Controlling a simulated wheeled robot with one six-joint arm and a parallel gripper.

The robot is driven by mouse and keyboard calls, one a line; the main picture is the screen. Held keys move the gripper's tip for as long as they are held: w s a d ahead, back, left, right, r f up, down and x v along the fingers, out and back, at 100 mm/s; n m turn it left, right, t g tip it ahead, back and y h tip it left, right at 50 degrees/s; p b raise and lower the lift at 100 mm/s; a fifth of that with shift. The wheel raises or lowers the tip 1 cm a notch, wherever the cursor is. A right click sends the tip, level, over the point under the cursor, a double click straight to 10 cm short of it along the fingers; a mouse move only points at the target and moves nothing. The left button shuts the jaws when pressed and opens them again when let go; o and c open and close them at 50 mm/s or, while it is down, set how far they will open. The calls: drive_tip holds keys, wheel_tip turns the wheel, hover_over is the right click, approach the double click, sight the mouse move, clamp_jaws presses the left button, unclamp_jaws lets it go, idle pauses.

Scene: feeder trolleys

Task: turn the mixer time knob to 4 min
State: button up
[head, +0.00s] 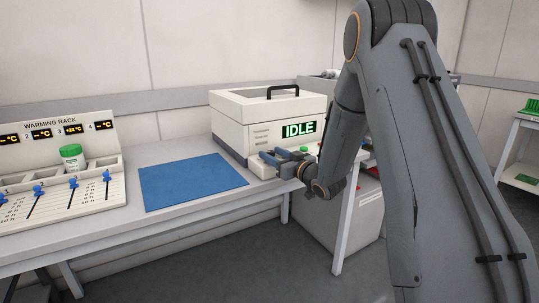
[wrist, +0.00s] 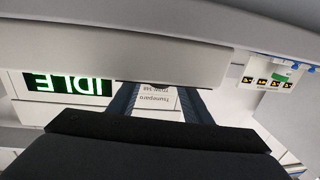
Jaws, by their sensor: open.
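The mixer (head: 232,128) is a white box with a black lid handle and a green IDLE display (head: 298,130). It stands on the bench at the back. My gripper (head: 271,156) is close to the lower front of the mixer, left of and below the display, with its fingers apart. In the wrist view, which is upside down, the two dark fingers (wrist: 158,88) reach under a pale ledge, with small printed text between them. The IDLE display (wrist: 68,84) shows to their left. I cannot make out the time knob in either view; my gripper or the ledge may hide it.
A blue mat (head: 190,181) lies flat on the bench left of the mixer. The warming rack (head: 60,200) is at far left with blue sliders and a green-lidded jar (head: 72,158). A shelf trolley (head: 528,150) with green items stands at far right.

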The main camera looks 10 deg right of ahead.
drive_tip(key=shift+x, duration=0.85)
drive_tip(key=c, duration=0.9)
drive_tip(key=shift+a, duration=0.15)
drive_tip(key=shift+c, duration=0.8)
drive_tip(key=shift+h, duration=0.3)
